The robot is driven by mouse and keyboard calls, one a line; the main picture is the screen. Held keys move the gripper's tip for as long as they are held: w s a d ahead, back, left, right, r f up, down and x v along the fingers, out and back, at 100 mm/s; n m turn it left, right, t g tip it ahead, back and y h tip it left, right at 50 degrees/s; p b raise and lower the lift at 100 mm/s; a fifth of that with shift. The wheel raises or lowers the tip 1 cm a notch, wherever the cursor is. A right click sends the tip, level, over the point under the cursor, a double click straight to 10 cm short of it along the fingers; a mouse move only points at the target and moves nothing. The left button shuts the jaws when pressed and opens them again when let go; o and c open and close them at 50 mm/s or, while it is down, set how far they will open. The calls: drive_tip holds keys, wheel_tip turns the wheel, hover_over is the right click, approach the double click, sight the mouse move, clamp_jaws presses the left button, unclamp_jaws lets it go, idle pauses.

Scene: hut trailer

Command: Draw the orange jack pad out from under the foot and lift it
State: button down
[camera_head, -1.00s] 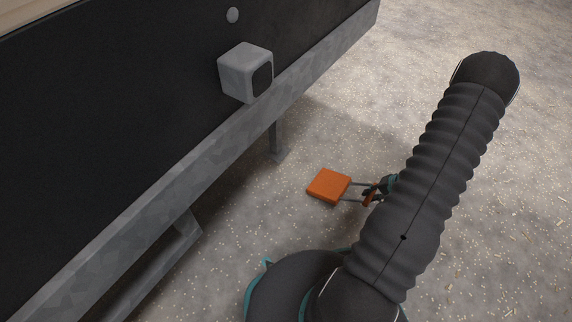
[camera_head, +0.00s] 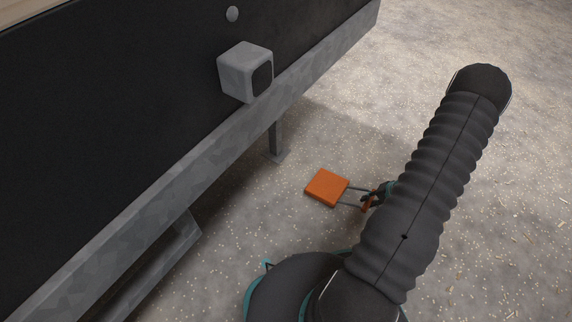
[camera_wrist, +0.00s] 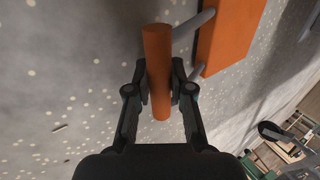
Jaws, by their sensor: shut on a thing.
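The orange jack pad (camera_head: 326,187) is a flat square block with two grey rods leading to an orange bar handle (camera_wrist: 157,75). In the head view it is clear of the foot (camera_head: 276,156), to the foot's right and nearer to me. My gripper (camera_head: 372,199) is at the handle end, partly hidden by my arm. In the wrist view my gripper (camera_wrist: 160,88) is shut on the handle, one finger on each side. The pad's block (camera_wrist: 230,35) shows at the upper right there. Whether the pad touches the ground I cannot tell for sure.
The trailer's dark wall and grey frame rail (camera_head: 160,200) run along the left. A grey box (camera_head: 245,72) sticks out from the wall. A slanted grey brace (camera_head: 160,262) is below the rail. Open speckled ground lies to the right.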

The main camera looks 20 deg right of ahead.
drive_tip(key=shift+f, duration=0.8)
drive_tip(key=c, duration=1)
unclamp_jaws()
drive_tip(key=shift+o, duration=0.2)
drive_tip(key=v, duration=1.2)
